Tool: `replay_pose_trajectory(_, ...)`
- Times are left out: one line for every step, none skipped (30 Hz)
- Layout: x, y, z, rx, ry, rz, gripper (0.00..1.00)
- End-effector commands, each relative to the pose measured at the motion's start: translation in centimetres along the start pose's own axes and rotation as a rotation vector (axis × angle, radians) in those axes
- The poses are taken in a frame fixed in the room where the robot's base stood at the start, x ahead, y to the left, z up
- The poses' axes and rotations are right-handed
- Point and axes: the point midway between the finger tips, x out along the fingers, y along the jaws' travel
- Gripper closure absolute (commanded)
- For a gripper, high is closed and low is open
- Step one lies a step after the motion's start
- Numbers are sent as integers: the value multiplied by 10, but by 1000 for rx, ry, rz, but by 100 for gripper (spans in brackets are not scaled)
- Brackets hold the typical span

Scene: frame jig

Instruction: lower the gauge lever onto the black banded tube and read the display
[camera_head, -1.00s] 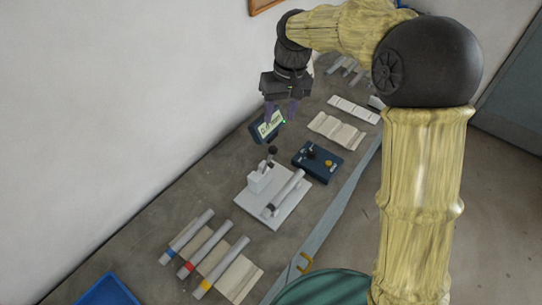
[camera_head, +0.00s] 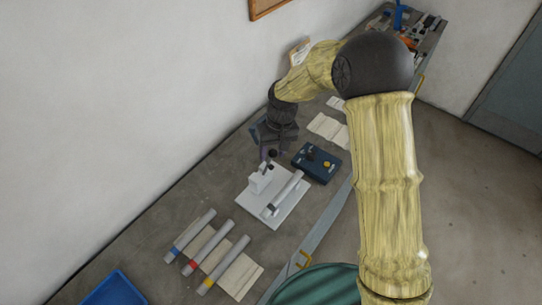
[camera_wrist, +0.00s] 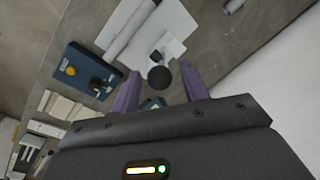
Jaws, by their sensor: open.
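The gauge stands on a white plate (camera_head: 262,205), which also shows in the wrist view (camera_wrist: 178,20). Its lever ends in a black ball knob (camera_wrist: 159,77); the lever looks raised. The grey tube with a black band (camera_head: 288,187) lies on the plate beside the gauge block (camera_head: 260,181); the tube shows in the wrist view (camera_wrist: 128,32). My gripper (camera_head: 271,152) is open above the gauge. In the wrist view its purple fingers stand either side of the knob; I cannot tell whether they touch it. The display is mostly hidden behind my gripper, its reading unseen.
A navy box (camera_head: 317,163) with a yellow button and black knob stands right of the plate. Tubes banded blue, red and yellow (camera_head: 225,271) lie at the front. A blue bin (camera_head: 111,290) is at bottom left. A wall runs close along the bench's left side.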

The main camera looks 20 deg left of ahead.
Motion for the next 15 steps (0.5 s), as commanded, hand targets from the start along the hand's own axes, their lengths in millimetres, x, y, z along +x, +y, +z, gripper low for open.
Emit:
replay_pose_trajectory(7, -1, 1, -1, -5, -1, 55)
replay_pose_trajectory(13, -1, 2, -1, -7, -1, 55)
replay_pose_trajectory(19, -1, 1, -1, -5, -1, 55)
replay_pose_trajectory(23, -1, 1, 0, -5, -1, 55)
replay_pose_trajectory(27, -1, 1, 0, -5, -1, 55)
replay_pose_trajectory(31, -1, 1, 0, -4, -1, 55)
replay_pose_trajectory(34, 0, 1, 0, -4, -1, 55)
replay_pose_trajectory(36, 0, 1, 0, -3, 0, 55)
replay_pose_trajectory(39, 0, 1, 0, -2, 0, 55)
replay_pose_trajectory(40, 0, 1, 0, -2, 0, 55)
replay_pose_trajectory(41, 0, 1, 0, -1, 0, 55)
replay_pose_trajectory(42, 0, 1, 0, -1, 0, 55)
replay_pose_trajectory(42, 0, 1, 0, -1, 0, 55)
replay_pose_trajectory(42, 0, 1, 0, -1, 0, 55)
replay_pose_trajectory(42, 0, 0, 0, 0, 0, 55)
